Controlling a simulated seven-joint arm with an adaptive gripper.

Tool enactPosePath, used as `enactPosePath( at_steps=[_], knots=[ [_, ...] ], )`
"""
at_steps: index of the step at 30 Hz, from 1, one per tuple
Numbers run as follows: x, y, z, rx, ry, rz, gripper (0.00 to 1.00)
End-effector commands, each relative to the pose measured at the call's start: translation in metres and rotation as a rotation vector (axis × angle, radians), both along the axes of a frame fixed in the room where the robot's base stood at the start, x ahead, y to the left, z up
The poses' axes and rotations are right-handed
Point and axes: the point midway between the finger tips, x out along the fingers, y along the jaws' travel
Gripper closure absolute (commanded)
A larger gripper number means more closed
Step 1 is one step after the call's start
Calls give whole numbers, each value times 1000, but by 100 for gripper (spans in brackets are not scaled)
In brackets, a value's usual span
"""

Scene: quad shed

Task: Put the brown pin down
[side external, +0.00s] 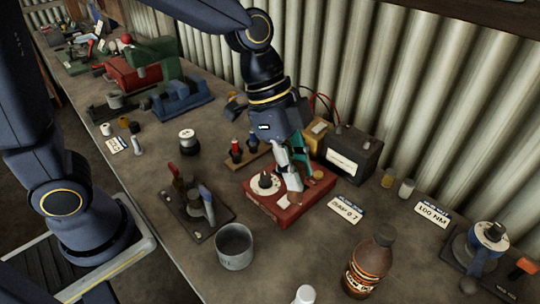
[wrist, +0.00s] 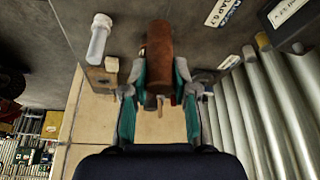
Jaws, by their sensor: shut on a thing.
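My gripper (side external: 297,168) is low over the red box (side external: 283,212) on the bench, with a round white-faced piece on the box just to its left. In the wrist view its teal fingers (wrist: 160,90) are shut on the brown pin (wrist: 160,48), a rounded cylinder pointing away from the camera. The pin is largely hidden by the fingers in the side external view. I cannot tell whether its lower end touches anything.
A dark battery-like box (side external: 352,155) stands behind my gripper by the corrugated wall. A grey cup (side external: 234,246) and a brown bottle (side external: 369,266) stand in front. Bare bench lies between them.

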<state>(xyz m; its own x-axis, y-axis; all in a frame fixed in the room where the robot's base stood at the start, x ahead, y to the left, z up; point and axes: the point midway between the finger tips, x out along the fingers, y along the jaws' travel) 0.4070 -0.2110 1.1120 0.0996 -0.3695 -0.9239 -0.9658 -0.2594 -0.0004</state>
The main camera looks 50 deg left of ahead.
Motion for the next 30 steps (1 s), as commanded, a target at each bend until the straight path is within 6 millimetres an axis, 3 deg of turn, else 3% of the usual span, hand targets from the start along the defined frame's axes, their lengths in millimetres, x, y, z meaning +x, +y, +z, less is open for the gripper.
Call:
enactPosePath(
  at_steps=[10, 15, 25, 30],
  knots=[
    [77, -41, -40, 0, 1, -2, 100],
    [100, -53, -74, 0, 1, -1, 100],
    [119, -62, -98, -1, -1, 0, 100],
    [118, -61, -124, 0, 1, 0, 100]
  ],
)
